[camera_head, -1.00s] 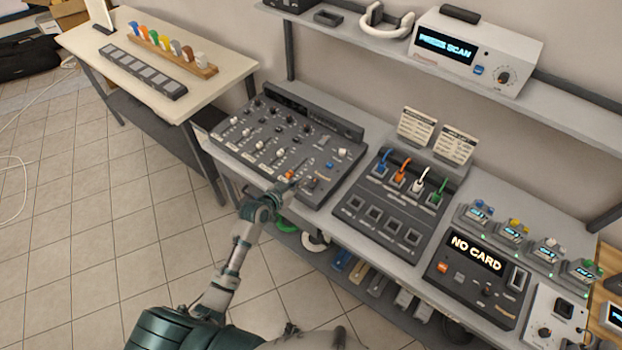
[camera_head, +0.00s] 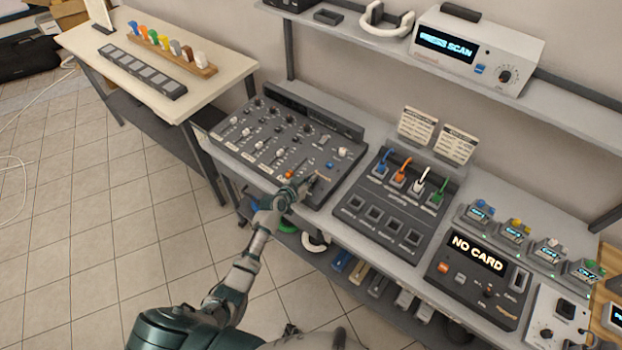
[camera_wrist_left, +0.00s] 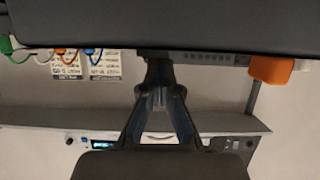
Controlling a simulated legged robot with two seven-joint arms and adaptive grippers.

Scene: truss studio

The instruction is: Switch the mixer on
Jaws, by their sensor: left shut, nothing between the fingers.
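The mixer (camera_head: 262,128) is a dark grey sloped console with knobs, light fader caps, an orange cap (camera_head: 290,174) and a blue button (camera_head: 330,165). It stands at the left end of the bench, and its display strip looks dark. My left gripper (camera_head: 312,180) is shut and empty at the mixer's front right part. It hides some controls there; I cannot tell whether it touches the panel. In the left wrist view, the picture is upside down and the closed fingers (camera_wrist_left: 160,72) point at a dark edge, with an orange cap (camera_wrist_left: 272,70) to the right. My right gripper is not in view.
A shelf (camera_head: 400,45) with a "PRESS SCAN" device hangs above. A side table (camera_head: 135,50) stands left.

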